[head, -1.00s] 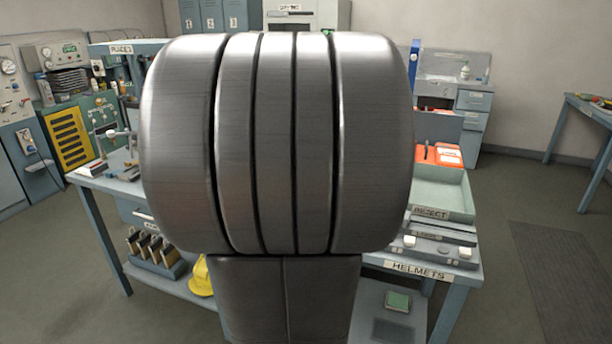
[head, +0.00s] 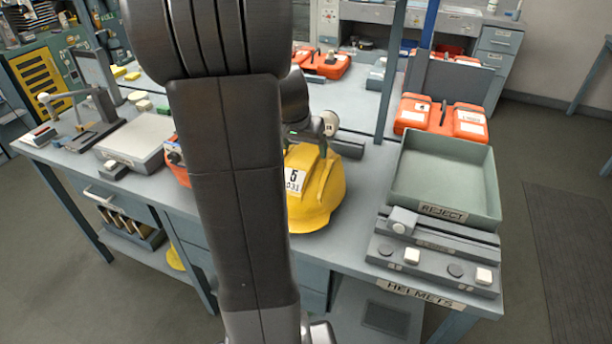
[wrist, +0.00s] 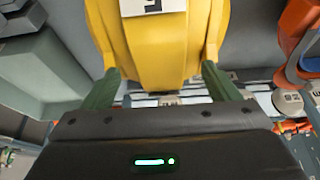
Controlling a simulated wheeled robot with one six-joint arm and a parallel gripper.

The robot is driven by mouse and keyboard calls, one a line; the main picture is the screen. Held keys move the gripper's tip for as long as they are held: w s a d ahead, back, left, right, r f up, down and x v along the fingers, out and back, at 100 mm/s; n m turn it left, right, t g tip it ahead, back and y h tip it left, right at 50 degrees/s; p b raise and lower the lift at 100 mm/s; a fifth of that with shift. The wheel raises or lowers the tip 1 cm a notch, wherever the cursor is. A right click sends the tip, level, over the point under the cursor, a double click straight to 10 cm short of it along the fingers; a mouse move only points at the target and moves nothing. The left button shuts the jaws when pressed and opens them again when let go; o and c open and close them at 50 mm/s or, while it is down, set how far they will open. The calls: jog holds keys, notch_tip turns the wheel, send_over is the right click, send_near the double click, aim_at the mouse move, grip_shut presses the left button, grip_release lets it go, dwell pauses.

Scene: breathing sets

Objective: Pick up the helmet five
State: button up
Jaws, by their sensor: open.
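The yellow helmet (head: 318,198), with a white label reading 5, sits on the workbench behind my arm in the head view. My arm hides its left side. In the wrist view the helmet (wrist: 160,50) fills the upper middle, its label at the top edge. My gripper (wrist: 161,70) is open, with one green finger on each side of the helmet's narrow lower part. I cannot tell whether the fingers touch it. In the head view my fingertips are hidden.
The green REJECT tray (head: 442,182) stands right of the helmet, with a grey button panel (head: 432,252) in front. Orange cases (head: 440,117) lie behind the tray. A grey scale-like box (head: 135,140) is at left. A thin post (head: 391,70) rises behind the helmet.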

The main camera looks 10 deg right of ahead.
jog(key=shift+x, duration=1.4)
jog(key=shift+c, duration=0.4)
jog(key=c, duration=1.6)
